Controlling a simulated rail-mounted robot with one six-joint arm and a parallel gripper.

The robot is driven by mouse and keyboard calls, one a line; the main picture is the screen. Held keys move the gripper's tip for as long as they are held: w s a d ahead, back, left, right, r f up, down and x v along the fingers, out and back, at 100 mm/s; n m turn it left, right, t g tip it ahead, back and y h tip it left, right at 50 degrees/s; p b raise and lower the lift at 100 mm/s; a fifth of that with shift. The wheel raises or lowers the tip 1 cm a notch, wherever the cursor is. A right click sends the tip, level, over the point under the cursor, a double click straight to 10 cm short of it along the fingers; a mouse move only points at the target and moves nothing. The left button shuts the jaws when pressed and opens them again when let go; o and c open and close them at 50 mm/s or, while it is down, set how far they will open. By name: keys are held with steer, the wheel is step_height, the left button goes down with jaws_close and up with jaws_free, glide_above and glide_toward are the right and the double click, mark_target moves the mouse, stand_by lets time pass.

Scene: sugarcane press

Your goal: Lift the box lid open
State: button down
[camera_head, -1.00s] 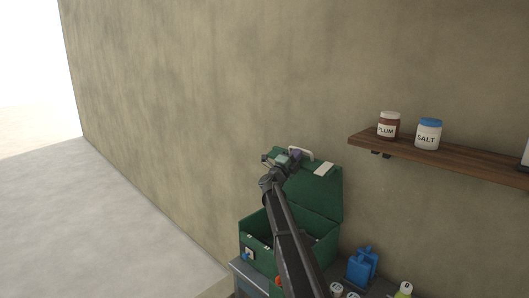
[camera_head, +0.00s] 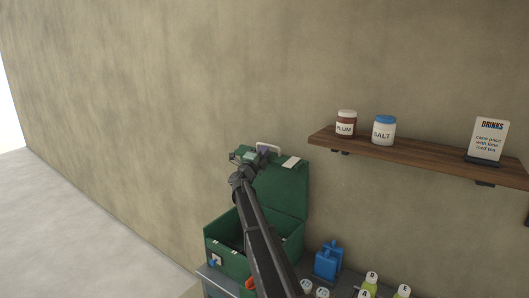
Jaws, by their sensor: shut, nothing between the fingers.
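A green box (camera_head: 222,232) stands on a grey counter against the wall. Its lid (camera_head: 284,188) is raised and stands nearly upright at the back, with a white handle (camera_head: 268,148) on its top edge and a white label (camera_head: 291,162). My gripper (camera_head: 240,157) is at the lid's upper left, close to the handle. It is shut and holds nothing. Whether it touches the lid I cannot tell. My arm crosses in front of the box and hides part of its inside and front.
A wooden shelf (camera_head: 420,157) on the wall holds a plum jar (camera_head: 346,123), a salt jar (camera_head: 383,130) and a drinks sign (camera_head: 488,139). A blue container (camera_head: 328,261) and several small bottles stand right of the box. The wall above the lid is clear.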

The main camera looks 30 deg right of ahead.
steer(key=r+b+v, duration=0.1)
steer(key=b+v, duration=0.2)
steer(key=v, duration=1)
steer(key=shift+s+a+r+b, duration=0.2)
steer(key=shift+a+r+b, duration=0.05)
steer(key=shift+a+b, duration=0.1)
